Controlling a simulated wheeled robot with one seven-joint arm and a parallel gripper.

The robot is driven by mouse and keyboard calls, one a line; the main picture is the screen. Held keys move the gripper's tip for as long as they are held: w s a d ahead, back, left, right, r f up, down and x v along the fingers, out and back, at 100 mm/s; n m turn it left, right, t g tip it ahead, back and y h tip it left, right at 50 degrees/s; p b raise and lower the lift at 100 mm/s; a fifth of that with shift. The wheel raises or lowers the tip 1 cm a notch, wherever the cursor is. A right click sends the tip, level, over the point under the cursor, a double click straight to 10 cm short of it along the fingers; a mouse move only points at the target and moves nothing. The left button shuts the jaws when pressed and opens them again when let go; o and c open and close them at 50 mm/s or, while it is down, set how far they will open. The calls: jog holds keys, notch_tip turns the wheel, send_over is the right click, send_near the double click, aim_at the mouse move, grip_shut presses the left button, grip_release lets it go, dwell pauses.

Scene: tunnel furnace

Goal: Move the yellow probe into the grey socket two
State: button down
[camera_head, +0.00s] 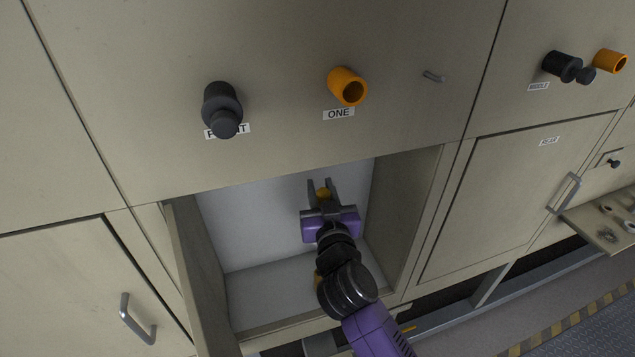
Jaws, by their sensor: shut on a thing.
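My gripper (322,187) reaches into an open compartment in the beige cabinet. Its two dark fingers are closed on a small yellow thing, which I take to be the yellow probe (323,194). Only a little of the probe shows between the fingers; the rest is hidden. I see no grey socket labelled two. A small grey pin (433,76) sticks out of the panel above the compartment, to the right, with no label that I can see.
The open compartment (245,225) has pale walls, and its door (196,270) stands open at left. Above are an orange socket (347,86) labelled ONE and a black knob (222,108).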

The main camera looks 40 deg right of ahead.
jog(key=d+v, duration=0.1)
jog(key=v, duration=0.6)
jog(key=shift+s, duration=0.4)
